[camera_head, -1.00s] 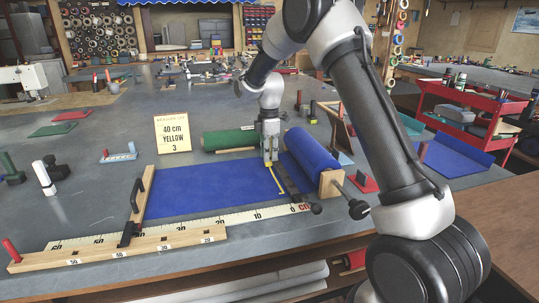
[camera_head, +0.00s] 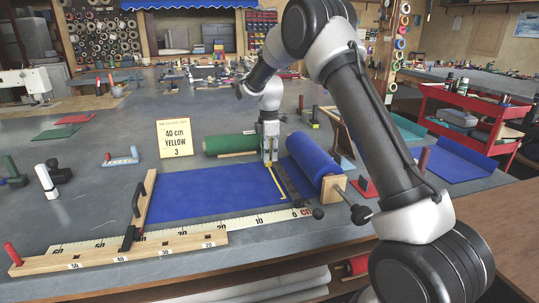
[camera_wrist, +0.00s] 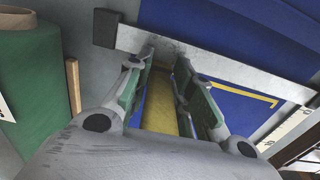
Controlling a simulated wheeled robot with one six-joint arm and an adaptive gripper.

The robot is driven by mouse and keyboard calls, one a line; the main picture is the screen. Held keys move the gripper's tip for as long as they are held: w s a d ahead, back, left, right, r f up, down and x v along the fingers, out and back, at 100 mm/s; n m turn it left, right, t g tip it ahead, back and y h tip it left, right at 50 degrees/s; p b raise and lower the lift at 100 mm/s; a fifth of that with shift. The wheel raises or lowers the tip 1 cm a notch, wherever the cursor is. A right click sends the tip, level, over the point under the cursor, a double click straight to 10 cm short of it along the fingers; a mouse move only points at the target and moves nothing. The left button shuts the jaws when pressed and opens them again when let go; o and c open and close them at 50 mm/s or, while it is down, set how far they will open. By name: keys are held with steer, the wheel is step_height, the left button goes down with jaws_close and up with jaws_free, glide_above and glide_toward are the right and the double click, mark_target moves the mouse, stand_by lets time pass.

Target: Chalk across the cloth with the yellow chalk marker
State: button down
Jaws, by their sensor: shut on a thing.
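My gripper (camera_head: 269,158) is shut on the yellow chalk marker (camera_wrist: 159,103), pointing down at the far edge of the blue cloth (camera_head: 205,193). The marker shows between the green-padded fingers in the wrist view; its tip is hidden. A yellow chalk line (camera_head: 279,184) runs from below the gripper towards the near edge of the cloth, with a short leg bending left at its near end. The line also shows in the wrist view (camera_wrist: 240,97). The cloth lies flat, unrolled from the blue roll (camera_head: 314,157). The sign (camera_head: 174,139) reads 40 cm, yellow, 3.
A ruler (camera_head: 190,231) runs along the near edge, with a wooden stop bar (camera_head: 140,207) at the cloth's left end. A green roll (camera_head: 230,145) lies behind the cloth.

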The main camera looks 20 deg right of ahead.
steer(key=shift+w, duration=0.1)
steer(key=shift+w+a, duration=0.1)
steer(key=shift+w, duration=0.85)
steer(key=shift+a, duration=0.1)
steer(key=shift+a+r, duration=0.4)
step_height(320, 180, up, 7)
stand_by(0.5)
steer(key=shift+s, duration=0.1)
stand_by(0.8)
